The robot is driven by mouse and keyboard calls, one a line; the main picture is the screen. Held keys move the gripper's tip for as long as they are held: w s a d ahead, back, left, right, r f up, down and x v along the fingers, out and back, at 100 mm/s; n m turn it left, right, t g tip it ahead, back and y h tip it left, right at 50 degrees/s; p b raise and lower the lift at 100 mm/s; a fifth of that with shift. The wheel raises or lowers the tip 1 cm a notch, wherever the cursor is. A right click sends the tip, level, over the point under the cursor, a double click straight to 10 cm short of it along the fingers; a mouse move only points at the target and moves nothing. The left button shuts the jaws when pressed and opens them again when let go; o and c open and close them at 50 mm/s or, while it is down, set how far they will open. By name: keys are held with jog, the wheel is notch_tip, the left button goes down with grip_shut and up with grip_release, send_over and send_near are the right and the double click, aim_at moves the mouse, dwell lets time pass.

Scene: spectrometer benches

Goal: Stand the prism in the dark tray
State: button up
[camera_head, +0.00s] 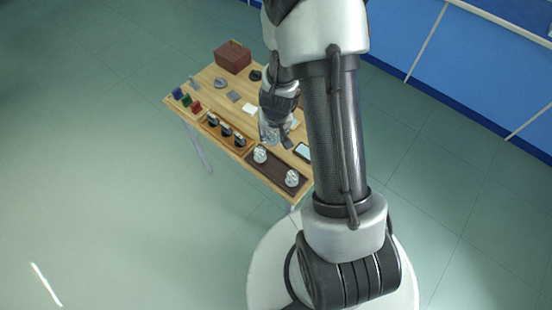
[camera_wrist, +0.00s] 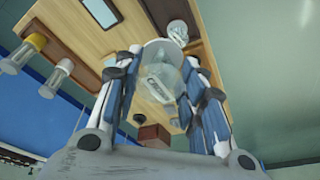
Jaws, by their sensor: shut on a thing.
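My gripper (camera_wrist: 163,62) is shut on a clear, glassy prism (camera_wrist: 160,80), which sits between its fingers in the wrist view; its exact shape is hard to make out. In the head view my gripper (camera_head: 276,136) is over the bench, behind the dark tray, with the held prism partly hidden. The dark tray (camera_head: 276,171) lies at the bench's near edge. Two clear glassy pieces stand in it, one at the left (camera_head: 260,155) and one at the right (camera_head: 292,179). One glassy piece also shows past the fingertips in the wrist view (camera_wrist: 178,30).
A wooden rack (camera_head: 211,128) with several dark-topped pieces stands left of the tray. Purple, green and red pieces (camera_head: 187,100) are at the bench's left end. A brown box (camera_head: 232,57) stands at the back. A flat dark-framed device (camera_head: 302,151) lies near my arm.

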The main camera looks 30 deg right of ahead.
jog(key=shift+s+d+r, duration=0.2)
jog(key=shift+s, duration=0.05)
jog(key=shift+s+f+m, duration=0.15)
jog(key=shift+f+m, duration=0.15)
notch_tip(320, 180, down, 20)
jog(key=b, duration=1.8)
jog(key=shift+d, duration=0.1)
jog(key=shift+r, duration=0.15)
jog(key=o, duration=0.7)
jog(key=shift+f, duration=0.2)
jog(key=shift+c, duration=0.2)
jog(key=o, duration=0.4)
jog(key=shift+o, duration=0.2)
